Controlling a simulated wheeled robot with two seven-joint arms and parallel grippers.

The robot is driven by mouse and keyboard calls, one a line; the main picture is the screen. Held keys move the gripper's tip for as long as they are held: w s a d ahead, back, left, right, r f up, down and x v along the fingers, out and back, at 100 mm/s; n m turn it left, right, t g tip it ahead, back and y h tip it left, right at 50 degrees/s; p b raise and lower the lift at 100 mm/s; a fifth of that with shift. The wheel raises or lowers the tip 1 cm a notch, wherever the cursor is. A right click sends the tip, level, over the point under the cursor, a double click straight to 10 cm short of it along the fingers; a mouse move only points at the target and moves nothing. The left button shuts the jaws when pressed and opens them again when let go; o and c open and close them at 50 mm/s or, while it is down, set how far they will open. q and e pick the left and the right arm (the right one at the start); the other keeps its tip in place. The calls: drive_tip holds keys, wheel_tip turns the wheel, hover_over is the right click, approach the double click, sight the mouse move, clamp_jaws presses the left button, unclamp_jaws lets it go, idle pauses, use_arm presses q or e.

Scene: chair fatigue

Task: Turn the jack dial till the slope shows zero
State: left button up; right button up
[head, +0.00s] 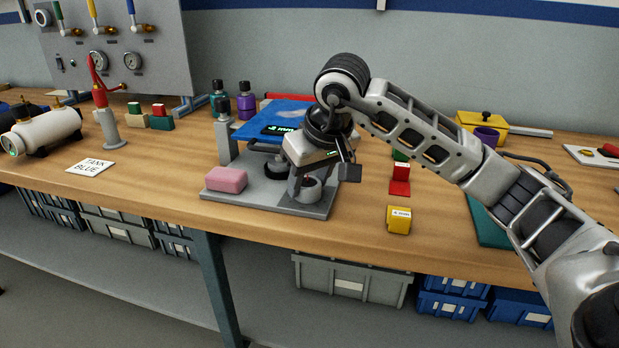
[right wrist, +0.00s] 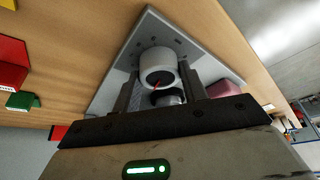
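The jack (head: 278,195) is a grey base plate on the bench with a blue tilting top (head: 262,126). A dark slope display with green digits (head: 286,129) sits on the top; it is partly hidden by my arm, and I cannot read the value. The jack dial (head: 309,190) is a pale round knob at the plate's front right; in the right wrist view the dial (right wrist: 157,66) shows a red mark. My right gripper (head: 321,178) points down over the dial, open, with a finger on each side; contact is unclear. My left gripper is not in view.
A pink block (head: 226,179) lies at the plate's front left. Two bottles (head: 246,100) stand behind. A "TANK BLUE" card (head: 90,167) lies on the bench at left.

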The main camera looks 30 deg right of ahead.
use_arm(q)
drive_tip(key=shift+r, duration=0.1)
use_arm(e)
drive_tip(key=shift+r+m+h, duration=0.1)
drive_tip(key=shift+m+h, duration=0.2)
drive_tip(key=shift+m, duration=0.4)
drive_tip(key=m+h+p, duration=0.1)
drive_tip(key=m, duration=0.2)
drive_tip(key=shift+a, duration=0.15)
drive_tip(key=m+g+h+p, duration=0.1)
drive_tip(key=m, duration=0.2)
drive_tip(key=shift+w, duration=0.1)
drive_tip(key=m+h+p, duration=0.1)
drive_tip(key=m, duration=0.2)
drive_tip(key=shift+a+g, duration=0.1)
drive_tip(key=shift+g, duration=0.3)
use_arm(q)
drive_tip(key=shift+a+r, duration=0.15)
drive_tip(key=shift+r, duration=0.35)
use_arm(e)
drive_tip(key=shift+m, duration=0.8)
drive_tip(key=shift+g, duration=0.3)
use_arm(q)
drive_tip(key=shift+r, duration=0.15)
use_arm(e)
drive_tip(key=o, duration=1)
